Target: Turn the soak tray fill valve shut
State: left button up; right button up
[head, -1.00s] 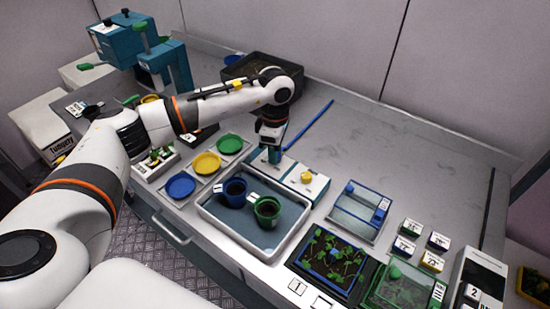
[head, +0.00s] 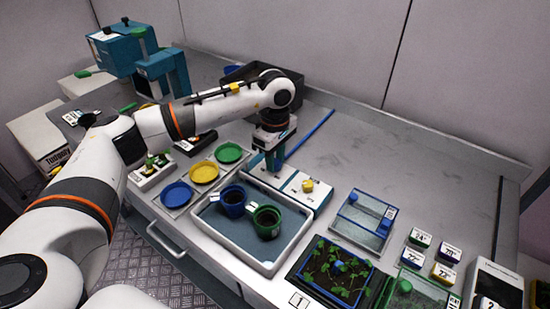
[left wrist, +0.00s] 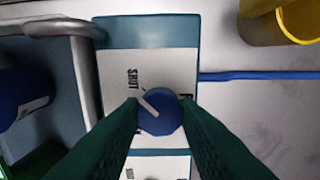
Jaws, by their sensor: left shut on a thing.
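The fill valve is a white and teal block (head: 290,187) beside the far long side of the soak tray (head: 212,229). In the left wrist view its blue knob (left wrist: 161,112) has a white pointer line slanting to the upper left, toward the printed word SHUT. A second label is mostly hidden by the knob and fingers. My left gripper (head: 273,170) points down over the block's left part. Its green fingers (left wrist: 160,118) are shut on the blue knob from both sides. My right gripper is out of view.
A blue pot (head: 233,198) and a green pot (head: 267,222) stand in the tray. A yellow knob (head: 308,186) is on the block's right part. A blue rod (head: 310,134) lies behind it.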

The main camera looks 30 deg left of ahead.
pick_arm(q)
jog(key=shift+r, duration=0.1)
jog(key=o, duration=1)
jog(key=shift+c, duration=0.2)
notch_tip(320, 180, up, 12)
jog(key=b, duration=0.2)
